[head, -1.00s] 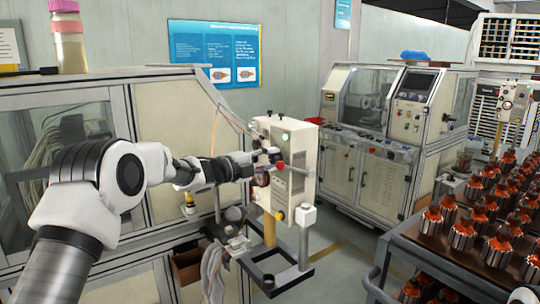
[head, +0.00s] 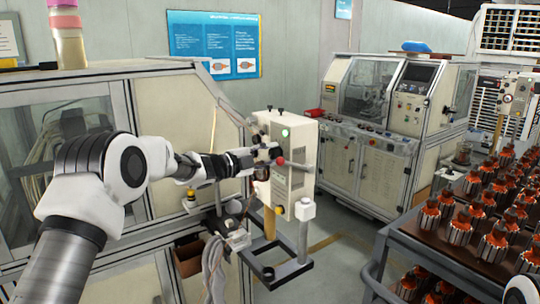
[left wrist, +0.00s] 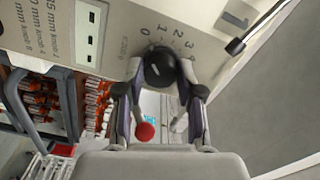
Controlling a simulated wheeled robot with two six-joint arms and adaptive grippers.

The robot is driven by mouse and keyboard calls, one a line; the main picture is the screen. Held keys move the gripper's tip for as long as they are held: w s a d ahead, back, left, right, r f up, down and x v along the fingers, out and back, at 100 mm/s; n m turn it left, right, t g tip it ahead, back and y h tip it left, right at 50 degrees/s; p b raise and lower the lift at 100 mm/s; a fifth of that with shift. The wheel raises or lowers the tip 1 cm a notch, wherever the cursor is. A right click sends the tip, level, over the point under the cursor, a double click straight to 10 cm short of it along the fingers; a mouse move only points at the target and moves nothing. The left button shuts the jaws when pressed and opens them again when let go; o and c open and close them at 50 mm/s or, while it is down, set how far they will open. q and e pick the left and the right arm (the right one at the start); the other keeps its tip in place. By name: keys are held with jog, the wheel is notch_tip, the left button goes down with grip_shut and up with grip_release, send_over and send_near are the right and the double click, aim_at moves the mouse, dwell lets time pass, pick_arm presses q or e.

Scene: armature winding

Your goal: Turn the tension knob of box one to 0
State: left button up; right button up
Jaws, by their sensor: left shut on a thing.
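The cream tension box (head: 291,188) stands on a post in the middle of the head view. In the left wrist view its face (left wrist: 115,25) bears a large "1" and a dial numbered from 0 upward. The black round tension knob (left wrist: 160,69) sits just below these numbers. My left gripper (left wrist: 160,82) is shut on the knob, one finger on each side. Which number the knob points to is too small to tell. In the head view my left gripper (head: 262,157) reaches the box from the left and hides the knob. My right gripper is out of view.
A red ball-ended lever (left wrist: 145,131) is close under my left gripper. A rack of orange-topped armatures (head: 470,225) stands at the right. A winding machine (head: 365,165) is behind, and a framed glass cabinet (head: 165,110) at the left.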

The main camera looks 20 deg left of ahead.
pick_arm(q)
jog(key=o, duration=1.2)
jog(key=shift+r, duration=0.15)
jog(key=shift+c, duration=0.2)
jog(key=shift+w, duration=0.1)
jog(key=v, duration=1.2)
jog(key=shift+w+f, duration=0.1)
jog(key=shift+f, duration=0.1)
